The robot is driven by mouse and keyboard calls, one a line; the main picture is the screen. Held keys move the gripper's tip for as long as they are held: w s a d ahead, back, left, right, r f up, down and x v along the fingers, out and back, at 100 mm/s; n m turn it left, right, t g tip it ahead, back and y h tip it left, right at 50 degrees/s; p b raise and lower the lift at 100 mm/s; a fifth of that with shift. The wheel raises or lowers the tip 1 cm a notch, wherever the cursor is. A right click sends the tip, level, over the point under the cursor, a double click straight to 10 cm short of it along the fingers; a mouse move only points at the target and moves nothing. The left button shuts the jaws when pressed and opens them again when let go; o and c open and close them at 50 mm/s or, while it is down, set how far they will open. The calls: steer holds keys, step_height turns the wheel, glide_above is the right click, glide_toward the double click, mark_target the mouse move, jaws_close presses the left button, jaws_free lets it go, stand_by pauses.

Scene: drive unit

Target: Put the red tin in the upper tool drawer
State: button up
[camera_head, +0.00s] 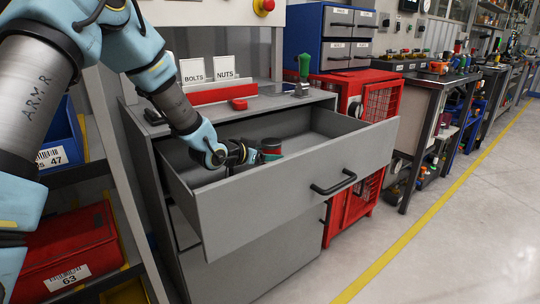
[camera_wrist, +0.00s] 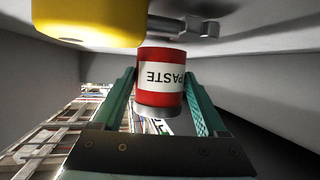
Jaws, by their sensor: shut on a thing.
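The red tin (camera_head: 271,146) is inside the opening of the upper tool drawer (camera_head: 300,190), which is pulled out. In the wrist view, the tin (camera_wrist: 161,70) has a white label reading PASTE, which appears upside down. My gripper (camera_head: 258,154) reaches into the drawer from the left, and its green fingers (camera_wrist: 160,82) are shut on the tin from both sides. Whether the tin touches the drawer floor is hard to tell. The drawer front partly hides the floor from the head view.
In the wrist view, a yellow thing (camera_wrist: 88,20) with a grey metal part is close to the tin. Signs for bolts (camera_head: 192,70) and nuts (camera_head: 223,67) and a red block (camera_head: 239,104) are on the cabinet top. A red cage cabinet (camera_head: 378,101) stands to the right.

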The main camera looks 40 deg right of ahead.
steer(key=shift+w+d, duration=0.35)
steer(key=shift+d, duration=0.3)
steer(key=shift+w+d, duration=0.35)
steer(key=shift+d, duration=0.25)
steer(key=shift+a+f, duration=0.1)
steer(key=shift+f, duration=0.5)
steer(key=o, duration=1.5)
steer(key=shift+f, duration=0.15)
